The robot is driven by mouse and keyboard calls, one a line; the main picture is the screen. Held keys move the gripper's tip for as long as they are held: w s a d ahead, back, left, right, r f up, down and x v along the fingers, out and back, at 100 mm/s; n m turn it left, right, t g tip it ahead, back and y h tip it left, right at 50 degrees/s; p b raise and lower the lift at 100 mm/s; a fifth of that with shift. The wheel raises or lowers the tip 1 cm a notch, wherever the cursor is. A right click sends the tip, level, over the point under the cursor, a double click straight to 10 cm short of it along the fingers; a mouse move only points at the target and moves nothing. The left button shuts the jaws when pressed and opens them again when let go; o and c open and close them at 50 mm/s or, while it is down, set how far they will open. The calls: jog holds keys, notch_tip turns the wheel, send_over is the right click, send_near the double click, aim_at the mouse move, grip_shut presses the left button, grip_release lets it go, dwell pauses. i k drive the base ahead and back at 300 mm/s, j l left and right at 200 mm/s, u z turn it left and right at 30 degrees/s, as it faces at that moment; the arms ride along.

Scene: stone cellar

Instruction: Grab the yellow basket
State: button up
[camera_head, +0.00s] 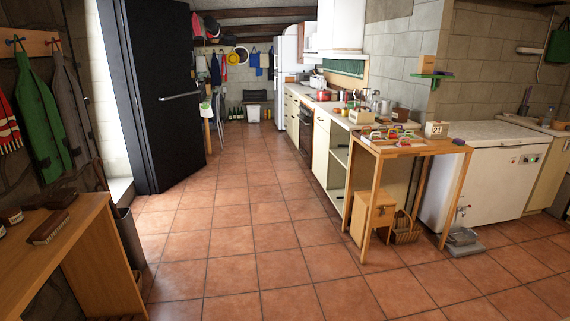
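A tan, yellowish-brown wicker basket (405,230) with a handle stands on the tiled floor under the wooden table on the right. It is just right of a light wooden box (373,214), between the table's legs. A bright yellow round thing (242,55) hangs among clothes on the far back wall; it is too small to tell whether it is a basket or a hat. My gripper is not in view.
The wooden table (415,149) carries several small colourful items and a calendar block (436,130). A white chest (483,180) stands behind it. A grey scale-like object (463,237) lies near its front leg. A wooden bench (52,250) and dark bin (131,238) are left. The middle floor is clear.

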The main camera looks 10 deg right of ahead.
aim_at(391, 137)
jog(key=i, duration=0.9)
jog(key=i+z, duration=0.1)
jog(key=i, duration=0.8)
jog(key=i+j, duration=0.15)
jog(key=i, duration=0.8)
jog(key=i+j, duration=0.1)
jog(key=i, duration=0.8)
jog(key=i+j+z, duration=0.1)
jog(key=i+z, duration=0.25)
jog(key=i+j+z, duration=0.2)
jog(key=i+z, duration=0.15)
jog(key=i+j+z, duration=0.35)
jog(key=i, duration=0.15)
